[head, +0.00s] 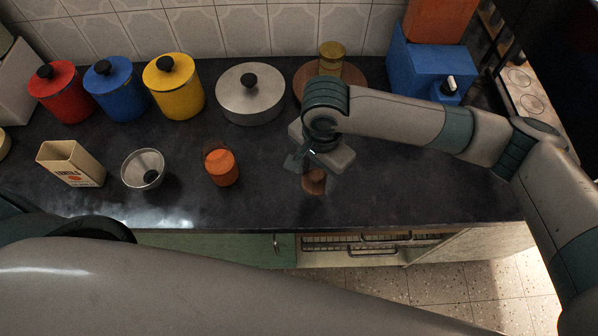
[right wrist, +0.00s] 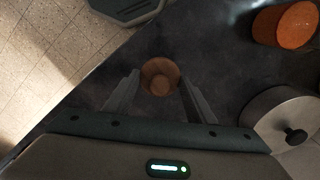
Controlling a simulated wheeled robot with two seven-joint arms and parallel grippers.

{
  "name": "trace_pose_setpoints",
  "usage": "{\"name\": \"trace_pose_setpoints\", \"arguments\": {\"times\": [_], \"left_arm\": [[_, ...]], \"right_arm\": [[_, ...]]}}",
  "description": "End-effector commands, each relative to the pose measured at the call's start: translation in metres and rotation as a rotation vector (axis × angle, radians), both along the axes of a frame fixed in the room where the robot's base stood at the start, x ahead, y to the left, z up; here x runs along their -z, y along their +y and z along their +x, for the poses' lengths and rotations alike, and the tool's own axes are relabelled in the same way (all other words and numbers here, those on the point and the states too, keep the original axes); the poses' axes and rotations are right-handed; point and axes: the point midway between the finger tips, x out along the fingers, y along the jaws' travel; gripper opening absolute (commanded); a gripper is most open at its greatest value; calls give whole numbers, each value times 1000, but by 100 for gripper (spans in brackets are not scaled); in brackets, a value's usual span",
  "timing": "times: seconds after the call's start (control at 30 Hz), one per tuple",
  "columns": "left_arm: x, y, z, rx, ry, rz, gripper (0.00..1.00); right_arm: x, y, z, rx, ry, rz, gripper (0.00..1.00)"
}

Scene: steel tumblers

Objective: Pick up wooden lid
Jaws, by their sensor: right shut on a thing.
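The wooden lid (head: 314,182) is a small round brown piece near the front of the dark counter, partly hidden by my right gripper in the head view. In the right wrist view the lid (right wrist: 160,76) shows as a round, cup-like wooden piece between the two fingers. My right gripper (head: 312,168) points down over it and is shut on it. I cannot tell whether the lid touches the counter. My left gripper is not in view.
An orange jar (head: 221,168), a steel bowl (head: 144,169) and a cream box (head: 71,163) stand left of the gripper. A lidded steel pot (head: 250,94) and red, blue and yellow canisters (head: 174,86) stand behind. The counter's front right is clear.

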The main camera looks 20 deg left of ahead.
Motion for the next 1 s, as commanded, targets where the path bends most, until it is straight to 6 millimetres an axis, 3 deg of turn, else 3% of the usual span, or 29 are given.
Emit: {"name": "trace_pose_setpoints", "arguments": {"times": [0.1, 0.33, 1.0], "left_arm": [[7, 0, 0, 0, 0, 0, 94], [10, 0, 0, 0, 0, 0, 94], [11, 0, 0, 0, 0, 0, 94]], "right_arm": [[-10, -20, -5, 0, -2, 1, 29], [-26, -42, -11, 0, -1, 0, 29], [-29, -47, -12, -1, -1, 0, 29]]}}
